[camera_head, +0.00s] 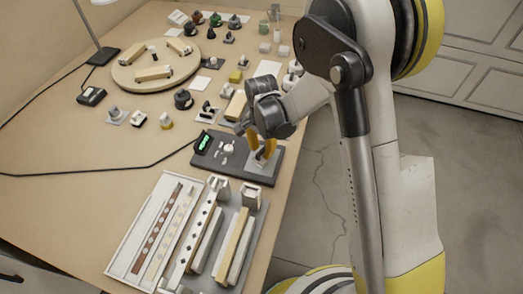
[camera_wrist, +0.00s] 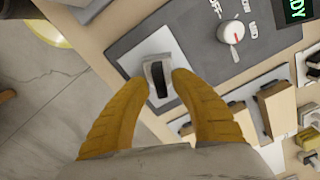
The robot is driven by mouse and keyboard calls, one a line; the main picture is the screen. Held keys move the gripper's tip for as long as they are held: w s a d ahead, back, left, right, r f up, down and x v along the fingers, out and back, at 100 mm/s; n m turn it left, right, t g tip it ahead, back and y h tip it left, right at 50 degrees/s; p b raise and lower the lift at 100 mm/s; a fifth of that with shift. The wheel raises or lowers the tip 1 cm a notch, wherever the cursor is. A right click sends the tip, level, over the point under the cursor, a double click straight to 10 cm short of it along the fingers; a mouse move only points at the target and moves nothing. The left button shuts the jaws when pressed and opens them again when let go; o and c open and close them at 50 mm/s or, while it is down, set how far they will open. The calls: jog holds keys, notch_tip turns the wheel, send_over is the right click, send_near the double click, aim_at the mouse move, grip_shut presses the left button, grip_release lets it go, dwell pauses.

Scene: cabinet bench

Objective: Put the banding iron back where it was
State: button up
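What looks like the banding iron (camera_wrist: 157,79), a small pale piece with a dark slot or grip in its middle, is between my gripper's fingertips. In the head view it (camera_head: 261,158) shows low between the yellow fingers. The piece is over a light square plate (camera_wrist: 131,64) at the end of the dark grey station (camera_wrist: 203,36). I cannot tell whether its underside rests on the plate.
The station carries a white knob (camera_wrist: 232,32) and a green lit display (camera_head: 204,142). A white tray of strips (camera_head: 128,226) and a grey tray with long bars (camera_head: 259,228) lie in front. A round board (camera_head: 124,79) and several small items stand farther back. The bench edge is close on the right.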

aim_at(262, 151)
notch_tip(262, 151, up, 11)
jog(key=p, duration=0.3)
jog(key=shift+r, duration=0.15)
jog(key=s+d+r+n+t, duration=0.1)
jog(key=s+d+r+n, duration=0.1)
jog(key=s+d+r, duration=0.3)
jog(key=s+d+r+n+t, duration=0.1)
jog(key=d+r+t, duration=0.15)
jog(key=r, duration=0.45)
jog(key=s+d+r+n+t, duration=0.3)
jog(key=s+d+r+n, duration=0.2)
jog(key=s+d, duration=0.3)
jog(key=shift+s+d+r+t, duration=0.25)
jog(key=shift+s+t, duration=0.1)
jog(key=shift+s, duration=1.4)
